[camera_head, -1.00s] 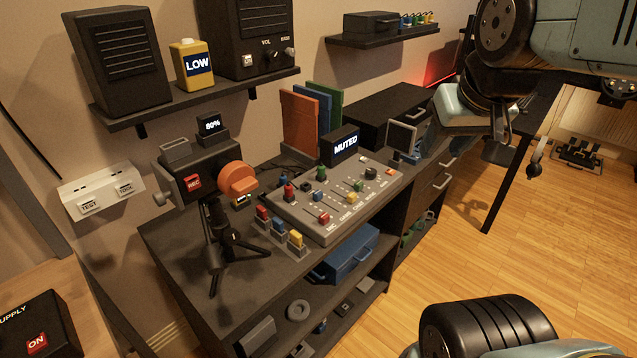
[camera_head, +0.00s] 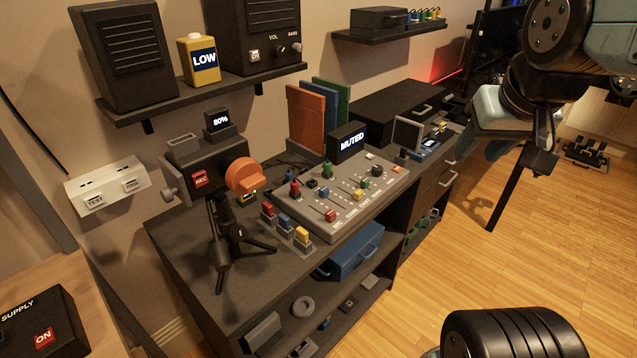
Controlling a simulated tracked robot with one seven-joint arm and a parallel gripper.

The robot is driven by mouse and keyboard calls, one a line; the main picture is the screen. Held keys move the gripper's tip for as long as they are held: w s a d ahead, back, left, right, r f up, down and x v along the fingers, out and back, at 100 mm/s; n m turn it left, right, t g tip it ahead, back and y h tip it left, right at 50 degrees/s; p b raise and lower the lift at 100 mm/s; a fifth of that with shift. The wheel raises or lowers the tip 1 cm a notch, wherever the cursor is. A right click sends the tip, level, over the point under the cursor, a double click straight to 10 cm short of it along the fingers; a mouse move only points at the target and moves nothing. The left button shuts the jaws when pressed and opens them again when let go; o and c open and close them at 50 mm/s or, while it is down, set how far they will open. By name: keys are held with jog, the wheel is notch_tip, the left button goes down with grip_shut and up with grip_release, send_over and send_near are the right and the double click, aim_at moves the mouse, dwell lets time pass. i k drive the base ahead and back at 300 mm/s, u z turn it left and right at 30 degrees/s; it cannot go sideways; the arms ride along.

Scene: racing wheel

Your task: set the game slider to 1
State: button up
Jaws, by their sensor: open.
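The grey mixer panel (camera_head: 318,222) stands on the dark desk in the middle of the head view. It carries several sliders with coloured caps. The front one has a red cap (camera_head: 330,215); beside it is a blue cap (camera_head: 324,192), then a yellow cap (camera_head: 358,194) and a green cap (camera_head: 364,183). Small labels run along the panel's front edge, too small to read surely, so I cannot tell for certain which cap is the game slider. My gripper (camera_head: 541,162) is at the upper right, well apart from the mixer and empty; its fingers are hard to make out.
A black display reading MUTED (camera_head: 347,140) stands behind the mixer. A camera on a tripod (camera_head: 222,245) and small coloured switches (camera_head: 285,227) are left of it.

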aim_at(324, 192)
jog(key=k, duration=0.9)
jog(key=u, duration=0.5)
jog(key=i, duration=1)
jog(key=z, duration=0.05)
